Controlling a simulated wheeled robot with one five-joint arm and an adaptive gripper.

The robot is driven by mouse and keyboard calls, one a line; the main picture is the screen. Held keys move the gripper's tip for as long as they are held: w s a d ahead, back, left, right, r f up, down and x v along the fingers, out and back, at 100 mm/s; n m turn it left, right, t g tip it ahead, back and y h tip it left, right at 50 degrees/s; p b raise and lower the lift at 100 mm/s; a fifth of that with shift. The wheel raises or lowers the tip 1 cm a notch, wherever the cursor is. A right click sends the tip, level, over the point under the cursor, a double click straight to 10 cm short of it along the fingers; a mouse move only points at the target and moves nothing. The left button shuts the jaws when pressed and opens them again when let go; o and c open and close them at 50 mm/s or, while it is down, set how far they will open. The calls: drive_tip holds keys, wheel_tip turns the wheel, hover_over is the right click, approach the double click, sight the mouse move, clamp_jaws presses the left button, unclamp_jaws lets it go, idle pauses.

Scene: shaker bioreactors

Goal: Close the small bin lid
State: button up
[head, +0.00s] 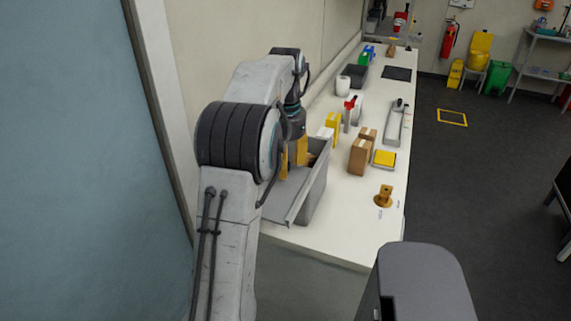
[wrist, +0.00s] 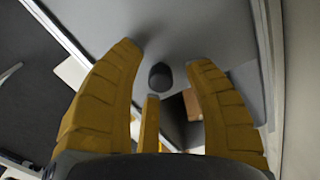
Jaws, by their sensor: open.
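The small grey bin (head: 314,193) stands at the near left end of the white bench. A grey panel (head: 285,200), which looks like its lid, slants along the near side; how far open it is I cannot tell. My gripper (head: 295,155) has yellow fingers and is over the bin, partly hidden by my arm. In the wrist view my gripper (wrist: 168,52) is open, its fingers spread on either side of a dark round knob (wrist: 160,76) that stands against a grey surface (wrist: 200,25). Whether a finger touches that surface I cannot tell.
Brown boxes (head: 360,155), a yellow-topped block (head: 384,158) and a brass-coloured fitting (head: 383,196) stand right of the bin on the bench (head: 345,215). A red-topped bottle (head: 349,110) is farther back. A wall (head: 215,45) runs close on the left. Dark floor (head: 460,190) is open at right.

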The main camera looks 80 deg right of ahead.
drive_tip(key=shift+o, duration=0.2)
clamp_jaws()
idle(0.3)
